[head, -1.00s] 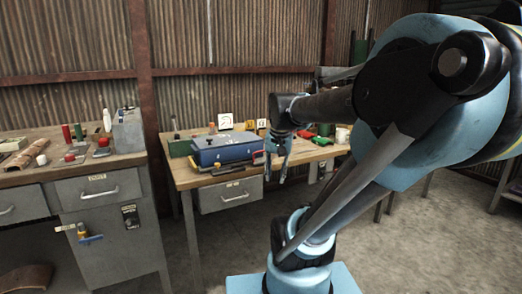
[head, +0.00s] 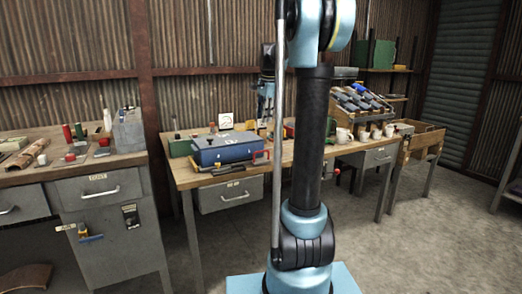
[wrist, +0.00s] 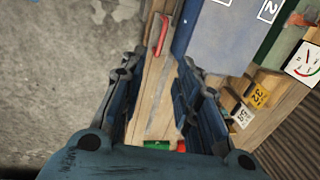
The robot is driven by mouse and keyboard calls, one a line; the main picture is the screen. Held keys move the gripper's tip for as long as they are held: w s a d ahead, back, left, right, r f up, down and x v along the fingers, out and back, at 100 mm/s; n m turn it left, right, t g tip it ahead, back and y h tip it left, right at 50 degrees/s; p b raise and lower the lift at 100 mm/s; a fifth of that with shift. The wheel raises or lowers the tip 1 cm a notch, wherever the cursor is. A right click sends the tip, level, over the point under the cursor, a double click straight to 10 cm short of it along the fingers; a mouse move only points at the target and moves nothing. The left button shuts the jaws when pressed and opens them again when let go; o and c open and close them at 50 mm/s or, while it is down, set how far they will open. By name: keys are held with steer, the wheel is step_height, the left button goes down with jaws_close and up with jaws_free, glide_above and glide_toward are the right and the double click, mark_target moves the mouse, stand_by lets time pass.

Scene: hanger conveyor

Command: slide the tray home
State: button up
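No part is clearly marked as the tray. One candidate is the drawer (head: 229,194) under the middle bench, with its front seemingly flush. Another is the open wooden box (head: 420,140) at the far right. My gripper (head: 265,108) is raised above the middle bench, right of the blue case (head: 225,150), partly hidden behind my arm. In the wrist view my gripper (wrist: 157,78) is open and empty, fingers apart over bare wooden bench top (wrist: 152,95). The blue case (wrist: 215,40) lies to the right of the fingers there.
A red handle (wrist: 162,35) lies on the bench beyond the fingers; it also shows in the head view (head: 262,157). A dial card (head: 226,121) stands behind the case. A sloped rack (head: 355,100) and white mugs (head: 343,135) stand on the right. The floor in front is clear.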

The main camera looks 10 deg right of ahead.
steer(key=w+f, duration=0.1)
steer(key=f, duration=0.4)
steer(key=w+f, duration=0.1)
steer(key=f, duration=0.5)
steer(key=w+a+f, duration=0.1)
steer(key=w+f, duration=0.1)
steer(key=f, duration=0.4)
steer(key=shift+c, duration=0.2)
jaws_close()
